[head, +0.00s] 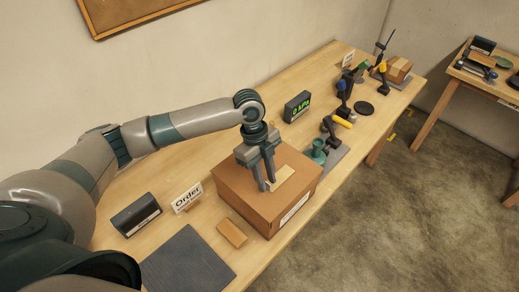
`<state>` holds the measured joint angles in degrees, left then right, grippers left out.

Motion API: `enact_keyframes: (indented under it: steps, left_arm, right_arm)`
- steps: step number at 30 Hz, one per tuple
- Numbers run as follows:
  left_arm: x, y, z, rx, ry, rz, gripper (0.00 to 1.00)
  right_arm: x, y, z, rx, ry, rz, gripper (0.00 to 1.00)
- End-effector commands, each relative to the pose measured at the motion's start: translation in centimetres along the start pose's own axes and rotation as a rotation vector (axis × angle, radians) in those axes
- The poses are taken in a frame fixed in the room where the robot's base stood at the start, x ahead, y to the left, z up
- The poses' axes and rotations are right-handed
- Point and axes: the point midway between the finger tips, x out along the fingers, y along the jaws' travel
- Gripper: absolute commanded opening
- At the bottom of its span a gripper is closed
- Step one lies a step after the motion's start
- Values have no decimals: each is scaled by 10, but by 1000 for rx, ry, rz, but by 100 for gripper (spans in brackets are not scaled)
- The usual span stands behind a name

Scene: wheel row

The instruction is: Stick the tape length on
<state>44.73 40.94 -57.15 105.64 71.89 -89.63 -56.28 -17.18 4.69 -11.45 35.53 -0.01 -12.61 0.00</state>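A closed brown cardboard box (233,188) stands on the wooden table in the head view. A short pale tan strip, which looks like the tape length (284,177), shows at the top of the box, just right of my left fingertips. I cannot tell whether it lies flat on the box or is a little above it. My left gripper (267,186) points down over the box top, its two fingers apart with a narrow gap. Its fingertips are close to the near end of the strip and hide part of it. My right gripper is not in view.
A white label (294,211) is on the box's front. An "Order" sign (187,198), dark device (136,215), grey mat (188,262) and small wooden block (232,233) lie left of the box. A green-lit display (298,106) and a teal cup (319,150) stand beyond it.

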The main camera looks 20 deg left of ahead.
Motion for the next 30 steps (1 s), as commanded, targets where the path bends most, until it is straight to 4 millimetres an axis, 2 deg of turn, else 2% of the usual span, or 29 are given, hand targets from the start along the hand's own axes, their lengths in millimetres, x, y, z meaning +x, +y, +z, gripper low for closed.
enact_keyframes:
  steps: [8, 24, 30]
  left_arm:
    - [-34, -2, 2, 1, -2, -5, 24]
    - [-139, -1, 1, 0, -2, -4, 24]
    - [-161, 0, 1, -1, -1, -1, 24]
  right_arm:
    - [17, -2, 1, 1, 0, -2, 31]
    - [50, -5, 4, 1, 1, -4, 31]
    - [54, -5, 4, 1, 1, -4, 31]
